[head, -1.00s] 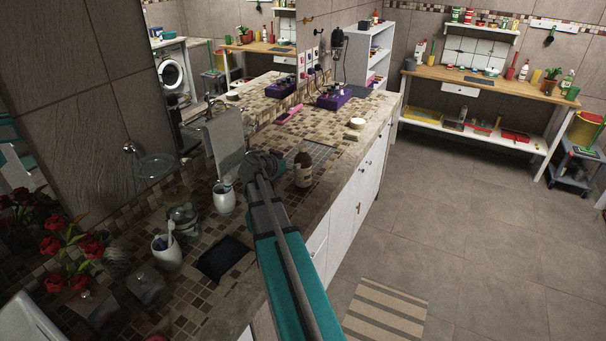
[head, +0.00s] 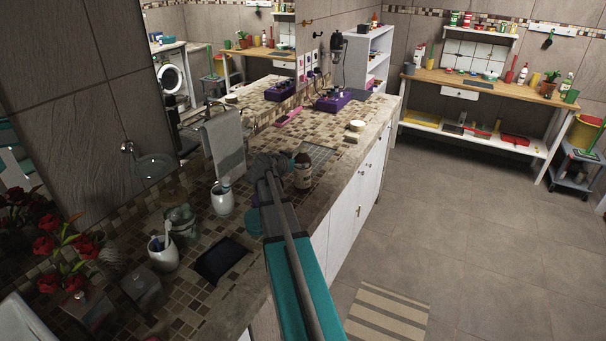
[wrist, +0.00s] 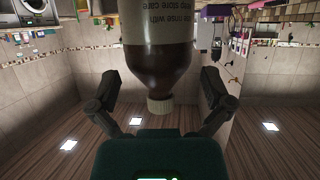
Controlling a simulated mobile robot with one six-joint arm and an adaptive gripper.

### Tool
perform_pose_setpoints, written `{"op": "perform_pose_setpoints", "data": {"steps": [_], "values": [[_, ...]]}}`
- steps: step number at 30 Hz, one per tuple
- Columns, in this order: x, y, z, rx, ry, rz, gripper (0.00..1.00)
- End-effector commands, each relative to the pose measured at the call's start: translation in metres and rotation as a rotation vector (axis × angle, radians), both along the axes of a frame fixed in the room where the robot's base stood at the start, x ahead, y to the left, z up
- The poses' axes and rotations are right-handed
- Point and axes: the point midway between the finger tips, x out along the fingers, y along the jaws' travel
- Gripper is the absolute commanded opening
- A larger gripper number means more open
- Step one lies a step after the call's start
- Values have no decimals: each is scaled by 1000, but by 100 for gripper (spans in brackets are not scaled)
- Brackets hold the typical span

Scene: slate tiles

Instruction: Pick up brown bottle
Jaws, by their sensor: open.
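The brown bottle (head: 302,172) stands upright on the tiled counter (head: 322,190), with a pale label and a light cap. In the wrist view the bottle (wrist: 155,72) appears upside down, its cap (wrist: 160,104) between the two fingers. My gripper (head: 285,165) is at the left side of the bottle in the head view, partly hidden by my arm. In the wrist view my gripper (wrist: 161,95) is open, with a finger on each side of the bottle and visible gaps on both sides.
A towel (head: 224,145) hangs behind.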

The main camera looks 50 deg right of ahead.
Motion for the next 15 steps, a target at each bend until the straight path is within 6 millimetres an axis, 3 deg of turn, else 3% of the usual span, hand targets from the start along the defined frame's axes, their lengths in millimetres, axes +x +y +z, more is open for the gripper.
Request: {"op": "perform_pose_setpoints", "data": {"steps": [7,15], "values": [[6,-26,-14,0,-1,-1,100],[6,-31,-15,1,0,1,100]]}}
